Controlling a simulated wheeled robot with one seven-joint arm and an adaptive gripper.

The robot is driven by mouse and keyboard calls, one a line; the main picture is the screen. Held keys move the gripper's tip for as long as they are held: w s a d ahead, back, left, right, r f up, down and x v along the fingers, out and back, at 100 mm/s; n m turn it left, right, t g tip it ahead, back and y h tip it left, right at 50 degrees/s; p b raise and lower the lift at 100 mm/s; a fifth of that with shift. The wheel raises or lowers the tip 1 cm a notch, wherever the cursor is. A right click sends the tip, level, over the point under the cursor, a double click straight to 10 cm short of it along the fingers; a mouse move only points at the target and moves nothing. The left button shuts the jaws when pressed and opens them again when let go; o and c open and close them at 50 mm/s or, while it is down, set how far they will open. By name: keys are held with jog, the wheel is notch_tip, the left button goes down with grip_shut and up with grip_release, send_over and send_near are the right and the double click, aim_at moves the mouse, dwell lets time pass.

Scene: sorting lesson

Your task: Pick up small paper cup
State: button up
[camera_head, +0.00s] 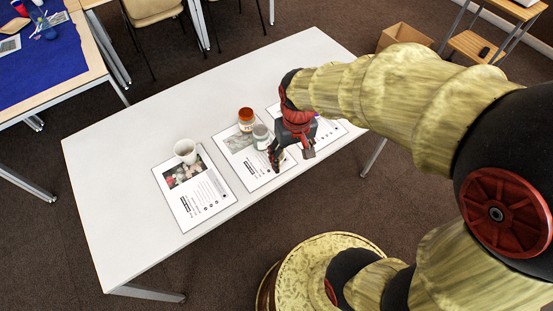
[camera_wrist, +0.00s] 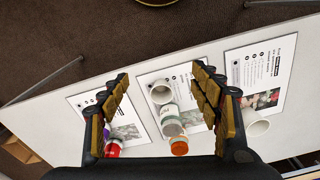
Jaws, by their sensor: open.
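On the middle sheet (camera_head: 269,174) stand an orange-lidded jar (camera_head: 246,115) and a pale container (camera_head: 261,136), close to my gripper. A red item (camera_wrist: 113,149) and a purple item stand by the third sheet. The table (camera_head: 118,168) is clear at the left.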

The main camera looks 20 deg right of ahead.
jog(key=shift+n+t, duration=0.4)
jog(key=shift+t, duration=0.1)
jog(key=shift+w+f+b, duration=0.6)
jog(key=shift+w+f, duration=5.25)
jog(key=shift+f, duration=0.25)
jog(key=f, duration=0.1)
jog(key=f+b, duration=0.1)
jog(key=f, duration=0.1)
jog(key=f+b, duration=0.1)
jog(key=f, duration=0.1)
jog(key=shift+w, duration=0.25)
jog(key=shift+r, duration=0.1)
jog(key=c, duration=0.7)
jog(key=shift+c, duration=0.3)
